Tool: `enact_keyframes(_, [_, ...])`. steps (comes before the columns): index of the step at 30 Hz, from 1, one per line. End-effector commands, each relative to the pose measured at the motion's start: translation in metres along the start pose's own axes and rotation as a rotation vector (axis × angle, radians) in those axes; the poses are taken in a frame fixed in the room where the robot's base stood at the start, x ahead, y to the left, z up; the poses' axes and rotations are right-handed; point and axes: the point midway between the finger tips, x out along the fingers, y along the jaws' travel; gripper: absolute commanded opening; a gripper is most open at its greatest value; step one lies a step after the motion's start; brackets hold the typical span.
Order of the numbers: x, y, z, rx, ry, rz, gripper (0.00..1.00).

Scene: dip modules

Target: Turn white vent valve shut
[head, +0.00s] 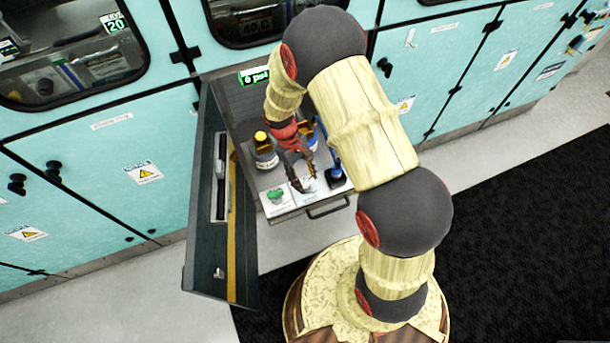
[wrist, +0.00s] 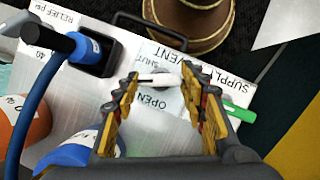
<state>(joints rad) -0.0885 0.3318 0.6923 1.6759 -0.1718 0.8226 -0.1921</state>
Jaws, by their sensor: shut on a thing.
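The white vent valve handle (wrist: 160,80) shows in the wrist view on a pale panel (wrist: 65,125), between labels that read VENT, SHUT and OPEN upside down. It lies crosswise, spanning the space between my gripper's fingertips. My gripper (wrist: 160,79) is shut on this handle, with a finger at each end. In the head view my gripper (head: 303,186) reaches down to the front of the panel in the open cabinet. The VENT and SHUT lettering is partly covered by the fingers in the wrist view.
The green supply valve handle (wrist: 238,111) is close beside one finger. A blue hose with a black fitting (wrist: 95,50) stands on the other side. Yellow-topped (head: 262,140) and blue-topped bottles stand behind. The open cabinet door (head: 220,220) borders the left.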

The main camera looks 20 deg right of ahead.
Motion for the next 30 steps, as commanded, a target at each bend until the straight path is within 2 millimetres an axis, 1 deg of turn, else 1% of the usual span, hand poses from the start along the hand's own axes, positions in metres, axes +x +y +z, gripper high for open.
enact_keyframes(6, [-0.0017,0.0019,0.0011,0.170,0.000,-0.071,0.17])
enact_keyframes(15, [-0.0010,0.0028,0.0003,0.332,0.002,-0.137,0.17])
enact_keyframes(21, [-0.0005,0.0031,0.0002,0.386,0.002,-0.159,0.17])
enact_keyframes(30, [-0.0001,0.0030,0.0000,0.406,0.002,-0.168,0.17])
